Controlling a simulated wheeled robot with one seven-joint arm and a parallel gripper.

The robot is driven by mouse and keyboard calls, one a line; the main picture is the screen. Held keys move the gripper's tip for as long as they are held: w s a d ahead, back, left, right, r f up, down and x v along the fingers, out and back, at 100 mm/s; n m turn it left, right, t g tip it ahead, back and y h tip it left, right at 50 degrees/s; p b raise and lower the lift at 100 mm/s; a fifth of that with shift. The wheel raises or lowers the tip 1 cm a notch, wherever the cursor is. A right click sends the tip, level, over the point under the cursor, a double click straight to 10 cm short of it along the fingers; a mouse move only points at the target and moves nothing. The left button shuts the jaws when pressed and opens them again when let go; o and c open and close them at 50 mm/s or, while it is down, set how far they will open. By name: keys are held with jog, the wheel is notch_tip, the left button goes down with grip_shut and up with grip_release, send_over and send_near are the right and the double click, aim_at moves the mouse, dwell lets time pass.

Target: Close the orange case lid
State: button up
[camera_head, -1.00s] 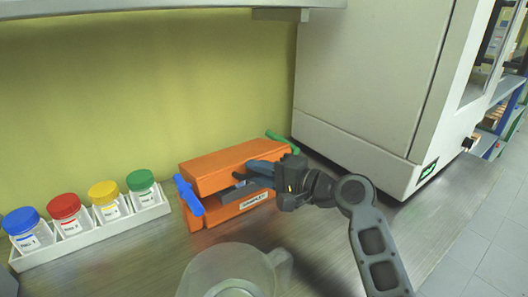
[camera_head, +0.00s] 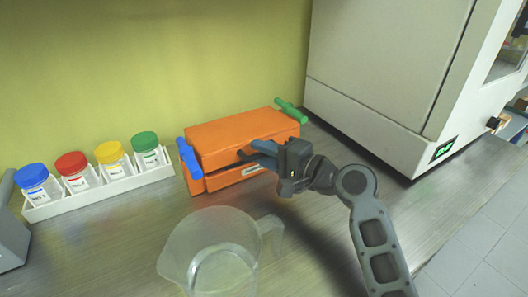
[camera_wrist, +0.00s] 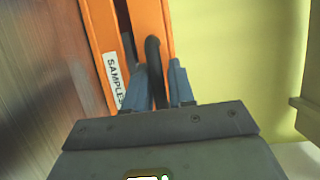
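The orange case (camera_head: 242,137) stands on the bench against the yellow wall. Its lid is low over the base, with a narrow dark gap along the front. In the wrist view the lid (camera_wrist: 150,22) and the base (camera_wrist: 98,32) with its "SAMPLES" label are parted by this gap. A blue latch (camera_head: 189,158) is on the left side and a green latch (camera_head: 291,111) on the right. My gripper (camera_head: 262,154) is at the case front, its blue-grey fingers on both sides of the black handle (camera_wrist: 154,62), which fills the space between them.
A clear jug (camera_head: 215,255) stands on the bench just in front of the case. A white rack (camera_head: 105,192) with several colour-capped jars is to the left. A large white cabinet (camera_head: 385,80) stands close on the right. Bare bench lies left of the jug.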

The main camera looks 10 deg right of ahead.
jog(key=b+v, duration=0.1)
jog(key=v, duration=0.6)
jog(key=shift+s+d, duration=0.25)
jog(key=shift+s, duration=0.1)
dwell(0.4)
